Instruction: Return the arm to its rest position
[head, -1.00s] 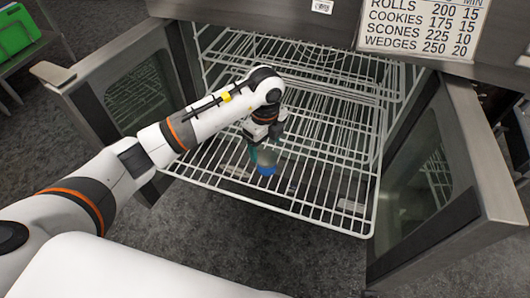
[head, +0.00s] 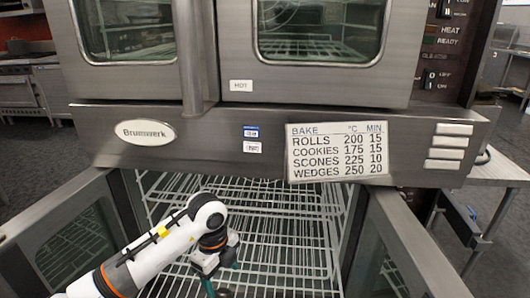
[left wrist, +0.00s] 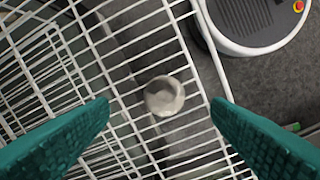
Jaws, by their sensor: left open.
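My left arm reaches in from the left over the pulled-out white wire rack (head: 290,262) of the lower oven. My left gripper (head: 220,287) points down above the rack, partly cut off by the lower picture edge. In the left wrist view its two teal fingers (left wrist: 172,135) are wide apart with nothing gripped. A small round grey-white thing (left wrist: 164,97) shows between and beyond the fingers, against the rack wires. I cannot tell what it is. My right gripper is not in view.
The lower oven's open doors flank the rack, left (head: 75,235) and right (head: 405,240). Above are the oven's steel front with a baking chart (head: 338,152) and the shut upper doors (head: 333,75). A steel table (head: 480,170) stands at right. Grey floor shows below the rack.

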